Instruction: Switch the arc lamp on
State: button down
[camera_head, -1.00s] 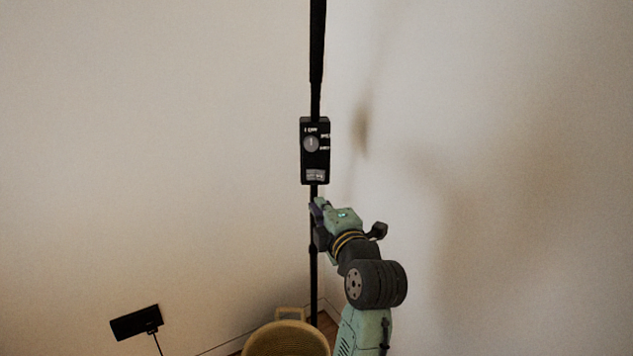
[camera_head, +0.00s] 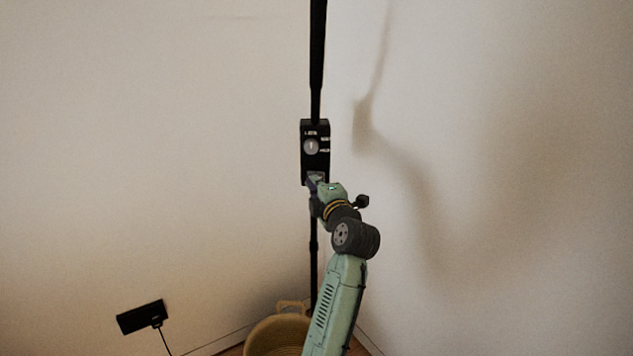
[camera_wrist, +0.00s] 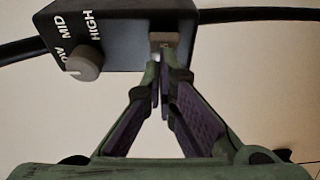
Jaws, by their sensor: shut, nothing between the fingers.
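The arc lamp's black pole (camera_head: 317,70) stands upright in the head view and carries a black control box (camera_head: 304,165). The box has a round grey knob (camera_head: 311,146) with white lettering around it. In the wrist view the knob (camera_wrist: 83,64) sits beside the words LOW, MID and HIGH. A small light switch plate (camera_wrist: 164,40) is on the same face, partly hidden by my fingertips. My gripper (camera_head: 315,182) is shut and empty, at the lower end of the box. In the wrist view its fingertips (camera_wrist: 160,68) are at the switch plate; contact cannot be told.
A woven basket (camera_head: 275,333) stands on the floor beneath my arm. A small black panel on a thin stem (camera_head: 142,317) is at lower left. Pale walls meet behind the pole, and the space left of the box is clear.

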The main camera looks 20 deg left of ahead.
jog(key=shift+d+f, duration=0.1)
jog(key=y+b, duration=0.1)
jog(key=w+n+g+y+b, duration=0.1)
jog(key=b, duration=0.1)
jog(key=shift+d+n+g, duration=0.2)
jog(key=shift+n+g, duration=0.1)
dwell(0.4)
jog(key=shift+s, duration=0.1)
